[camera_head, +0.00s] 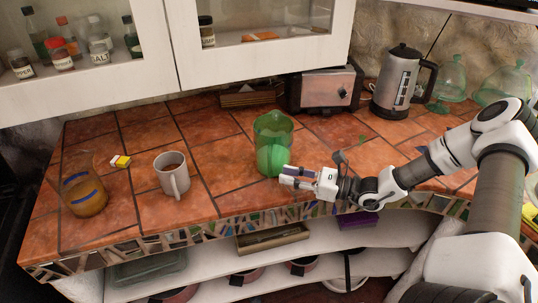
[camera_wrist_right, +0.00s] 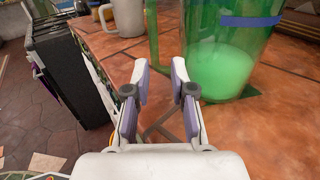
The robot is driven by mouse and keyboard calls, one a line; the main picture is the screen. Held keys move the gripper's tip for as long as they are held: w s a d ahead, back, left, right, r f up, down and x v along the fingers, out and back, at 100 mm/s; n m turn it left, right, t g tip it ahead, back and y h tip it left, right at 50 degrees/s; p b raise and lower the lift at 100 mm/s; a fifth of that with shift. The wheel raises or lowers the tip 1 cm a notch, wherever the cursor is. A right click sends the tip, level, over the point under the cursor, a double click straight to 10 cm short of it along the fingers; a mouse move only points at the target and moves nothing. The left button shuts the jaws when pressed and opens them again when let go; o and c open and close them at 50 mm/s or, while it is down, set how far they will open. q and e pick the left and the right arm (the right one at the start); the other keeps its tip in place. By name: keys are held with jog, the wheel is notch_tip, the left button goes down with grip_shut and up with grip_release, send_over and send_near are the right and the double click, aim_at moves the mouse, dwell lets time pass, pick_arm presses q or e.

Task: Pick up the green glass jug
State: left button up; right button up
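The green glass jug (camera_head: 272,140) stands upright on the tiled counter in the head view, with a brighter green mass in its lower part. In the right wrist view the jug (camera_wrist_right: 225,45) fills the upper right, and a thin green upright strip (camera_wrist_right: 153,35), apparently its handle, shows just beyond the fingers. My right gripper (camera_head: 286,175) is at the jug's lower right front in the head view. In the wrist view its fingers (camera_wrist_right: 160,75) are apart with nothing clearly between them. Whether a finger touches the jug cannot be told. My left gripper is not in view.
A grey mug (camera_head: 172,174) and an amber glass (camera_head: 85,194) stand to the left, with a small yellow-and-white item (camera_head: 120,161). A toaster (camera_head: 324,90) and a kettle (camera_head: 399,84) stand behind. The counter's mosaic front edge (camera_head: 200,235) runs below my right gripper.

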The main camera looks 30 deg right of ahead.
aim_at(269, 177)
jog(key=shift+w+a, duration=0.2)
jog(key=shift+a, duration=0.1)
jog(key=x, duration=0.4)
jog(key=shift+s+a+r, duration=0.15)
jog(key=shift+a+r, duration=0.15)
jog(key=shift+r, duration=0.05)
jog(key=shift+w+a, duration=0.2)
jog(key=shift+w, duration=0.25)
grip_shut()
jog(key=shift+r, duration=0.1)
